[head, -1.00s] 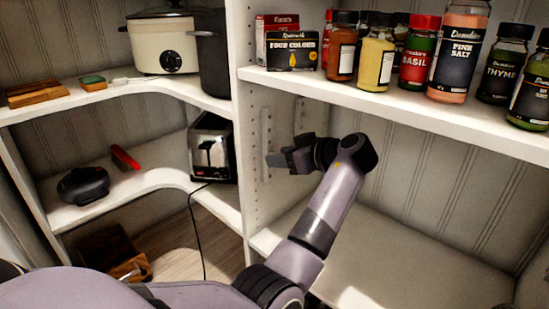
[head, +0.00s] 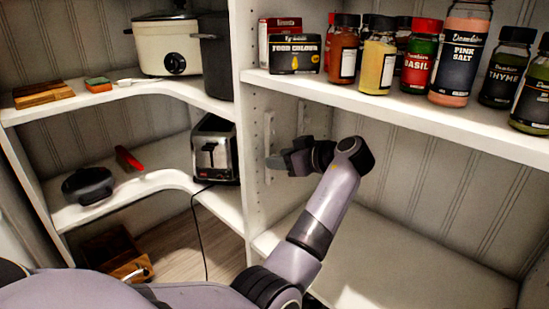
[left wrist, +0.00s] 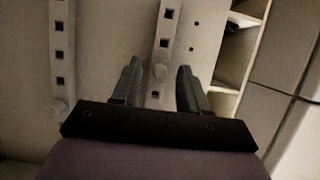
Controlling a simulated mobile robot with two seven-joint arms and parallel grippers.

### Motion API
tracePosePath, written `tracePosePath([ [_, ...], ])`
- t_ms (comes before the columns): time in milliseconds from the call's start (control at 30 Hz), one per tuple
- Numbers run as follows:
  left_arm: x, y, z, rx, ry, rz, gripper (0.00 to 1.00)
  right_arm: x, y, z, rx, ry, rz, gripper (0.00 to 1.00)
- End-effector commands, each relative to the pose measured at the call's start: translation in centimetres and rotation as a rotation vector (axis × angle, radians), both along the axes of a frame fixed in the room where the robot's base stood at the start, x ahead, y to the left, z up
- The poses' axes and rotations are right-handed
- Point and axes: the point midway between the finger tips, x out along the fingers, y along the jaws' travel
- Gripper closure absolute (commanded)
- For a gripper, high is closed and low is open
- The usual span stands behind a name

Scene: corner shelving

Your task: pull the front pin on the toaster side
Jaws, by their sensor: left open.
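My left gripper (head: 274,163) is open, with its fingertips close to the upright divider (head: 250,201) beside the toaster (head: 214,150). In the left wrist view its two dark fingers (left wrist: 158,82) stand apart on either side of a small pale pin (left wrist: 160,72). That pin sits on the holed strip (left wrist: 166,22) nearer the divider's open edge. Whether the fingers touch the pin cannot be told. A second pale pin (left wrist: 58,105) sits on the other strip (left wrist: 58,40), left of the fingers. In the head view the gripper hides the front pin. My right gripper is not in view.
A spice shelf (head: 400,108) with several jars and boxes lies above my left arm. The white board (head: 390,265) below is bare. The toaster's dark cord (head: 198,225) hangs left of the divider. A slow cooker (head: 166,45) stands on the upper left shelf.

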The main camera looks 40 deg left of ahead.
Motion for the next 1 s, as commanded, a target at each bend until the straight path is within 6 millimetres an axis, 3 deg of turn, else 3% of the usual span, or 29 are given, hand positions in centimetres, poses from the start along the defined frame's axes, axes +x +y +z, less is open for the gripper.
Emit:
tracePosePath([
  [600, -0.02, 0.01, -0.04, 0.000, 0.001, 0.001, 0.56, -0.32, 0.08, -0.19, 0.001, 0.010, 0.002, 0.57],
  [733, -0.02, 0.01, -0.04, 0.000, 0.001, 0.001, 0.99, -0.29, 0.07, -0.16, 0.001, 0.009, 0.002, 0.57],
  [1000, -0.04, 0.04, -0.02, 0.000, 0.000, 0.001, 1.00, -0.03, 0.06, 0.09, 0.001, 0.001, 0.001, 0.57],
])
